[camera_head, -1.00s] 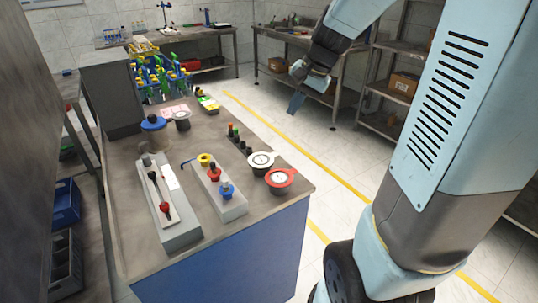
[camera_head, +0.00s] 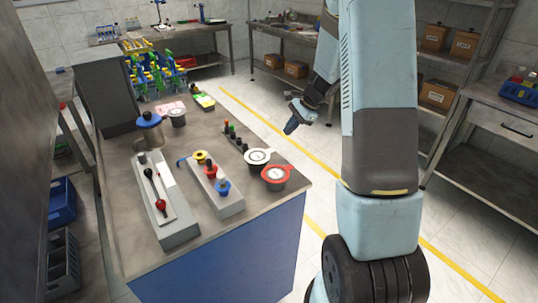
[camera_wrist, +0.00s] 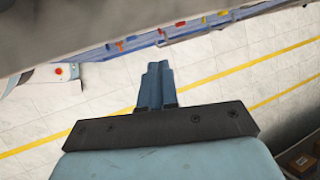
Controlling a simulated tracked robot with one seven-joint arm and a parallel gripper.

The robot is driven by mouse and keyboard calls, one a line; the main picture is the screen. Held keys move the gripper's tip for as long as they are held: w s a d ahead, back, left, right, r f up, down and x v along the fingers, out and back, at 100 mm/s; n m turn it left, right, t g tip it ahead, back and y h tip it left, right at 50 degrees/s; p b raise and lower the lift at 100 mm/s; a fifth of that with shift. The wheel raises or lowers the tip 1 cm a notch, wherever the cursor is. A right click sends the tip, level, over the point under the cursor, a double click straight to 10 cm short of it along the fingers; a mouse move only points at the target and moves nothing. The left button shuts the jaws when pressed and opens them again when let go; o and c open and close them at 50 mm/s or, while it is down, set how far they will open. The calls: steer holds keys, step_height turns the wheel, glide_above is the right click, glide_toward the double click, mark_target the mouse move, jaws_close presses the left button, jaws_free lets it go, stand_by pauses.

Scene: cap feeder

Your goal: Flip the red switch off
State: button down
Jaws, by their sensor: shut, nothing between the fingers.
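A grey box (camera_head: 183,232) on the near part of the bench has a white panel with black levers, one ending in a red knob (camera_head: 161,205). To its right, a second grey box (camera_head: 230,207) carries a yellow, a red (camera_head: 210,171) and a blue knob. I cannot tell for certain which red part is the switch, or its on or off position. My gripper (camera_head: 291,126) is shut and empty, over the floor beyond the bench's right edge, well apart from both boxes. Its closed fingers also show in the wrist view (camera_wrist: 156,84).
The bench (camera_head: 125,225) also holds a white-lidded pot (camera_head: 257,157), a red-rimmed pot (camera_head: 276,175), a blue-lidded pot (camera_head: 149,121) and, at the back, a rack of coloured parts (camera_head: 155,70). Shelves (camera_head: 445,70) stand at right. The floor between is open.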

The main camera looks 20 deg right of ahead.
steer(key=x, duration=1.4)
